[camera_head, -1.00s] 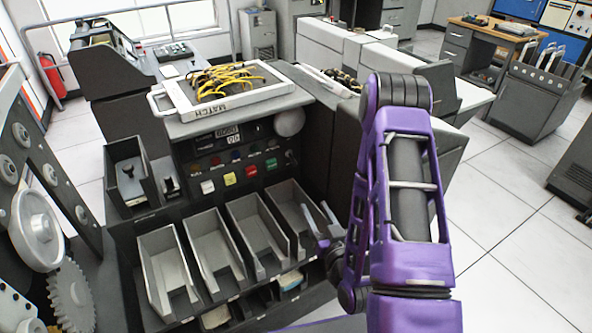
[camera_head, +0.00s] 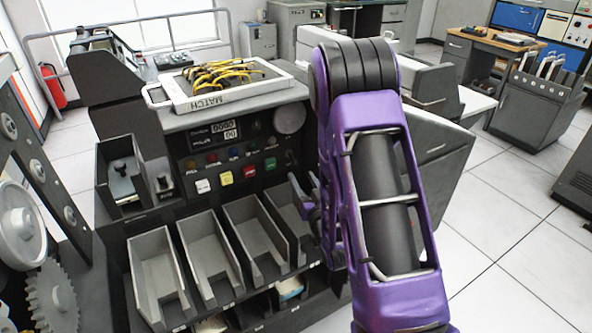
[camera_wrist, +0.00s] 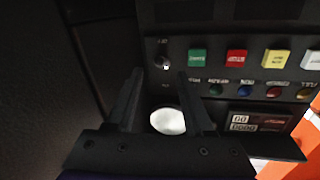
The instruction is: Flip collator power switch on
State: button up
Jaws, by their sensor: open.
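The collator (camera_head: 178,130) is a dark machine with a control panel on its upper front. Its power switch (camera_wrist: 162,61) is a small toggle with a pale tip and small labels above and below, beside the green button in the wrist view. In the head view the switch (camera_head: 290,157) shows small, near the panel's right end. My gripper (camera_head: 302,187) is open and empty, just in front of the panel's right side and below the switch. In the wrist view the open fingers (camera_wrist: 160,76) point at the panel, with the switch between and just beyond their tips.
Green (camera_head: 270,164), red, yellow and white buttons sit left of the switch, with coloured lamps above. A white dome (camera_wrist: 168,121) shows between the fingers. Open card bins (camera_head: 205,255) stand below the panel. A plugboard tray (camera_head: 235,93) with yellow wires lies on top.

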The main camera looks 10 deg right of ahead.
aim_at(292, 159)
jog(key=w, duration=0.6)
jog(key=shift+a, duration=0.3)
jog(key=shift+c, duration=0.3)
grip_shut()
